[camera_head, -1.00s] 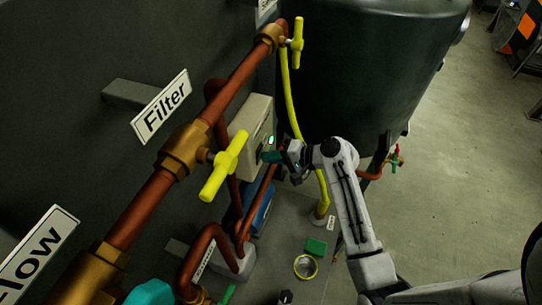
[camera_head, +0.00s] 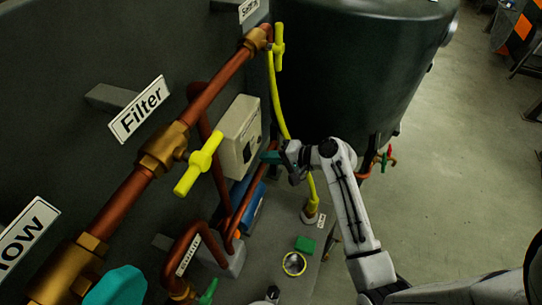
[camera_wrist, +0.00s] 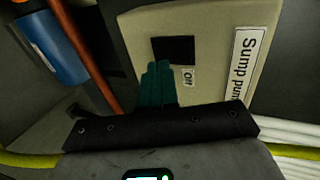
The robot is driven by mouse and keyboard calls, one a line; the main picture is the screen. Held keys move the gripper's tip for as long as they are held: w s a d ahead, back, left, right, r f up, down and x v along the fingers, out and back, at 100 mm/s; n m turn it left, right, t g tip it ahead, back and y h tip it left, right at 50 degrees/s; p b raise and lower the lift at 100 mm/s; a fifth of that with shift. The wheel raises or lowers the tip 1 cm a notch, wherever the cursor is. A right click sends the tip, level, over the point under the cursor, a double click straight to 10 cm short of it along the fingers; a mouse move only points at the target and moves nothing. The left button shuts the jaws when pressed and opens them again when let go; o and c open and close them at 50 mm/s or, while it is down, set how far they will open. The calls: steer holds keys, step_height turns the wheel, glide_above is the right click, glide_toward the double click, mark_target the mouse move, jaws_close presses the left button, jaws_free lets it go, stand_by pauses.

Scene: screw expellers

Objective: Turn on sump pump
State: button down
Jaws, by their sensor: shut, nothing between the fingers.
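The sump pump control box (camera_head: 240,135) is a beige box on the dark wall, left of my gripper. In the wrist view its face (camera_wrist: 207,22) carries a "Sump pump" label (camera_wrist: 243,62), a dark, unlit switch panel (camera_wrist: 172,48) and a small "Off" label (camera_wrist: 188,78). My gripper (camera_head: 268,157) is beside the box in the head view. Its teal fingers (camera_wrist: 157,70) are shut together and empty. Their tips overlap the lower edge of the dark panel in the wrist view, and I cannot tell whether they touch it.
A copper pipe (camera_head: 215,90) with yellow valve handles (camera_head: 200,165) runs along the wall at left. A yellow hose (camera_head: 275,95) and a dark tank (camera_head: 350,65) stand behind. A blue object (camera_wrist: 50,45) and another pipe (camera_wrist: 85,55) are beside the box. Open floor (camera_head: 460,200) lies right.

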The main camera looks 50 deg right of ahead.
steer(key=b+v, duration=0.1)
steer(key=v, duration=0.9)
steer(key=shift+s, duration=0.15)
steer(key=shift+s+d+b, duration=0.1)
steer(key=shift+b, duration=0.2)
